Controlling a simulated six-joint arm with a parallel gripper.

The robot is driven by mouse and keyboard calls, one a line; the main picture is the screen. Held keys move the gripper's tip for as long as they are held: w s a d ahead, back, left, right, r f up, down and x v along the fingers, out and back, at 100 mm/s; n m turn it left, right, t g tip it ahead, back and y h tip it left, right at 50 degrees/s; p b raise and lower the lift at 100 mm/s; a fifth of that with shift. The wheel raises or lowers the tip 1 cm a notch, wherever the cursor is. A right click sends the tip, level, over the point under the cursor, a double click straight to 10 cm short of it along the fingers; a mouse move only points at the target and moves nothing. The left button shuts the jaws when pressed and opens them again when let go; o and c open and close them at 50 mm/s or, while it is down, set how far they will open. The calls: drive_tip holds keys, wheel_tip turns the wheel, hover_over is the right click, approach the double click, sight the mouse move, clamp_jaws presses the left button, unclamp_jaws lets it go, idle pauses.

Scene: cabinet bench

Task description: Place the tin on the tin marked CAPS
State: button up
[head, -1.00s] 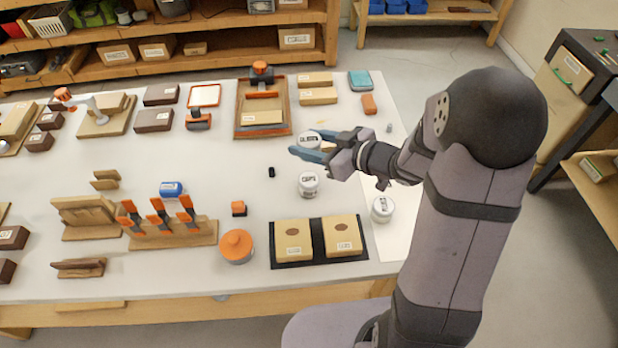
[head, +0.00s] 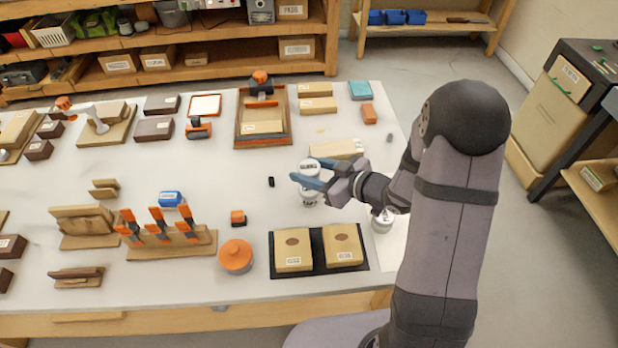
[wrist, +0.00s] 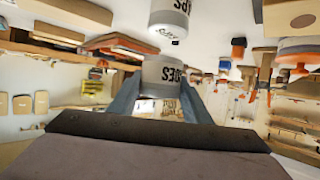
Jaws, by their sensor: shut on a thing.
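My gripper (head: 312,178) is shut on a grey-and-white tin (head: 309,165), held by its sides with the blue fingers. In the wrist view the held tin (wrist: 162,76) sits between the fingers; its label is inverted and partly covered, ending in something like "SES". The tin marked CAPS (head: 308,198) stands upright on the white table, just below the held tin in the head view and partly covered by it and the fingers. In the wrist view the CAPS tin (wrist: 169,20) shows at the top edge, with a gap between the two tins.
Another white tin (head: 381,220) stands to the right, partly behind my arm. A black tray (head: 319,265) with two tan boxes lies nearer the front edge. An orange-lidded tin (head: 235,257) is front left. A tan box (head: 337,148) lies behind my gripper.

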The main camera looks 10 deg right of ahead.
drive_tip(key=shift+f, duration=1.6)
drive_tip(key=shift+f, duration=0.2)
drive_tip(key=o, duration=1.1)
drive_tip(key=shift+r, duration=0.1)
drive_tip(key=shift+r, duration=0.15)
drive_tip(key=v, duration=1.2)
drive_tip(key=shift+w, duration=0.1)
